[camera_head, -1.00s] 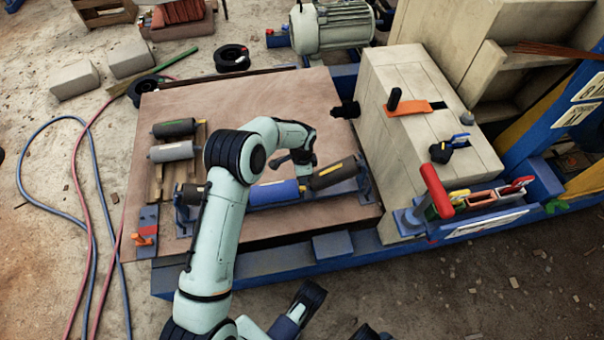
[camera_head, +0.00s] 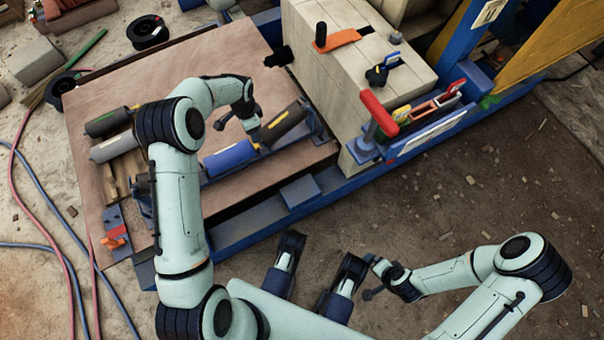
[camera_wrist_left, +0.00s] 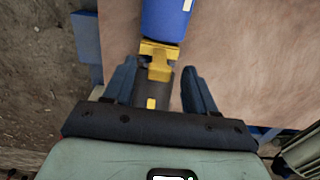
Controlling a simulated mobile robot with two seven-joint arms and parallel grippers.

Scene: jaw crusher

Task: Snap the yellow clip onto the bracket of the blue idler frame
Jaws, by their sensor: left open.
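A yellow clip (camera_wrist_left: 157,60) shows in the left wrist view at the end of the blue roller (camera_wrist_left: 167,18), between my left gripper's (camera_wrist_left: 160,84) fingers. The fingers are open on either side of it, with a gap. Whether the clip is seated on the bracket I cannot tell; the bracket is mostly hidden. In the head view the blue idler frame (camera_head: 318,122) carries the blue roller (camera_head: 229,157) and a dark roller (camera_head: 284,122). My left gripper (camera_head: 256,139) is above their junction, with only a little yellow visible beneath. My right gripper (camera_head: 374,279) is away at lower right.
Loose rollers (camera_head: 107,121) lie on the brown board (camera_head: 85,165). An orange clamp (camera_head: 115,238) is at its front left corner. Open dirt floor lies in front.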

